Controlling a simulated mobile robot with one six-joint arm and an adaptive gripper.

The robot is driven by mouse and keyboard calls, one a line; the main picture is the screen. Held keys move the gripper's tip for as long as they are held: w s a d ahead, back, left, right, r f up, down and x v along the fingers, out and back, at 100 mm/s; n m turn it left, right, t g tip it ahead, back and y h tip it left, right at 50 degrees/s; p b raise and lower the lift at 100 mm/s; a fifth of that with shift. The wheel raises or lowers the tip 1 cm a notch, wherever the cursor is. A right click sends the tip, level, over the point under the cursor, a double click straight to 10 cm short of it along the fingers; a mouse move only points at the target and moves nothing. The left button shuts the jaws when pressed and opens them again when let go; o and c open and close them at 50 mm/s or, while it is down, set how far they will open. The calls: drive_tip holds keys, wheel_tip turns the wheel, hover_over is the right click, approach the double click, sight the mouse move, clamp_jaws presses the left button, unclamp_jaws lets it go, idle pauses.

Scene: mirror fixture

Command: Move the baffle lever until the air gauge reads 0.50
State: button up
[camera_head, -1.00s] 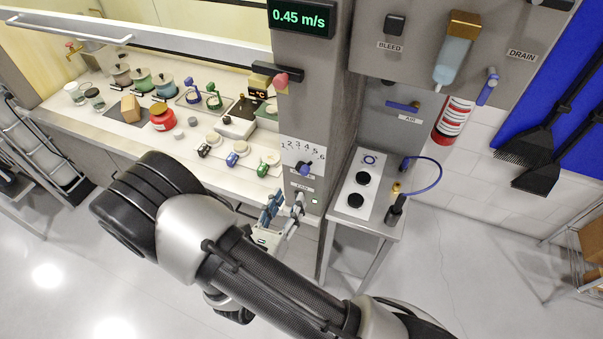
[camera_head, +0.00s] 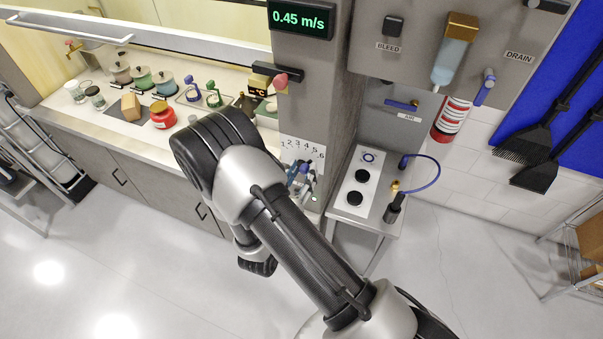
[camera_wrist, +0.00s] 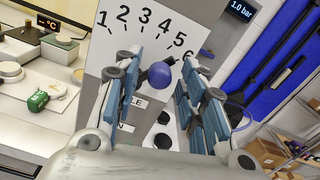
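The air gauge (camera_head: 300,18) at the top of the post in the head view reads 0.45 m/s in green. The baffle lever's round blue knob (camera_wrist: 160,75) stands in front of a white dial plate (camera_wrist: 140,32) numbered 1 to 6, below the middle numbers in the wrist view. Only the end of its label shows, "LE". My gripper (camera_wrist: 165,88) is open, its blue-padded fingers on either side of the knob, with gaps visible. In the head view my gripper (camera_head: 300,182) is at the post, just below the dial plate (camera_head: 302,152), and partly hides the lever.
A red-knobbed lever (camera_head: 281,80) sticks out higher on the post. A side stand (camera_head: 375,215) with black round pads is right of the post. The bench (camera_head: 105,130) on the left holds jars and a red pot (camera_head: 162,118). A 1.0 bar display (camera_wrist: 241,10) shows in the wrist view.

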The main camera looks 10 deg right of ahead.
clamp_jaws()
drive_tip(key=m+b, duration=0.1)
drive_tip(key=b, duration=0.1)
drive_tip(key=m+b, duration=0.1)
drive_tip(key=shift+s+d+f+m, duration=0.25)
drive_tip(key=shift+d+f+m, duration=0.05)
drive_tip(key=shift+f, duration=0.05)
drive_tip(key=shift+o, duration=0.8)
unclamp_jaws()
